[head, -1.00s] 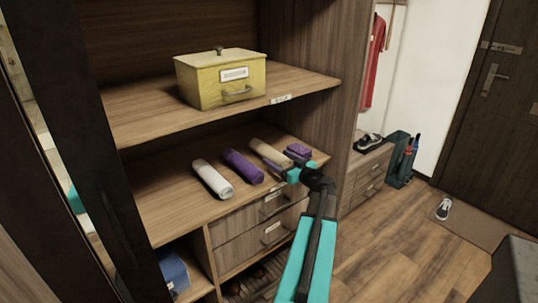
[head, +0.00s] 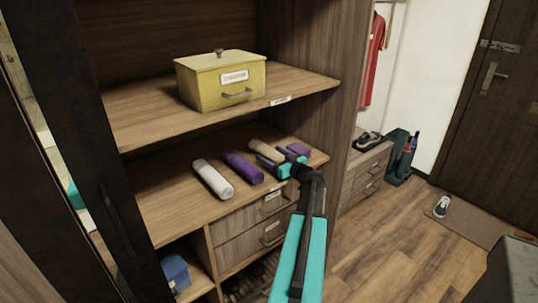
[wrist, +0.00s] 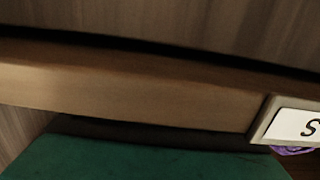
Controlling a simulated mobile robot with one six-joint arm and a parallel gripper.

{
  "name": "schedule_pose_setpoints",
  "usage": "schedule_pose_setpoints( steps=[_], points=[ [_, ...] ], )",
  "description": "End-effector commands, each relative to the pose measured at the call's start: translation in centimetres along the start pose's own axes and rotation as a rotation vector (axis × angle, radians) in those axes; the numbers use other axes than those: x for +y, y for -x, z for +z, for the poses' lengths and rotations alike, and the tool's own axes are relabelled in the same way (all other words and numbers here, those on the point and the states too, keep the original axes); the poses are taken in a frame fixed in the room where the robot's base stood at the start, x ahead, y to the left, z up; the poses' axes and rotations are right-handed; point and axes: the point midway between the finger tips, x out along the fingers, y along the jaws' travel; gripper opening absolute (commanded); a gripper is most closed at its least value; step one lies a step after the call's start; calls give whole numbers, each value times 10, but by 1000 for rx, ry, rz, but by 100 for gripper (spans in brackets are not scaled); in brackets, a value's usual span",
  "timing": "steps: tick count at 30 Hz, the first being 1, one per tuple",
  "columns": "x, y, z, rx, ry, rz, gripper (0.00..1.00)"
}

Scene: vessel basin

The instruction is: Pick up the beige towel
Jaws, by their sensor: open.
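The beige towel (head: 264,149) is rolled up on the middle shelf, in the row of rolled towels, in the head view. My gripper (head: 271,155) is open at its near end and hides part of it. Whether the fingers are around the towel or touching it I cannot tell. The wrist view does not clearly show the towel or the fingertips.
Purple (head: 242,166) and white (head: 213,179) rolls lie left of the beige towel; another purple roll (head: 298,150) lies right. A yellow box (head: 222,82) stands on the shelf above. That shelf's labelled edge overhangs. Drawers (head: 250,225) are below.

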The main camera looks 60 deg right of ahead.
Motion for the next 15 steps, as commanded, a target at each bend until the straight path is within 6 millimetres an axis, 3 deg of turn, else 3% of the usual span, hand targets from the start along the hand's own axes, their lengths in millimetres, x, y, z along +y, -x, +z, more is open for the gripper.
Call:
schedule_pose_setpoints(
  steps=[4, 12, 15],
  points=[
    [0, 0, 0, 0, 0, -1, 75],
    [0, 0, 0, 0, 0, -1, 31],
    [-1, 0, -1, 1, 0, -1, 28]
  ],
)
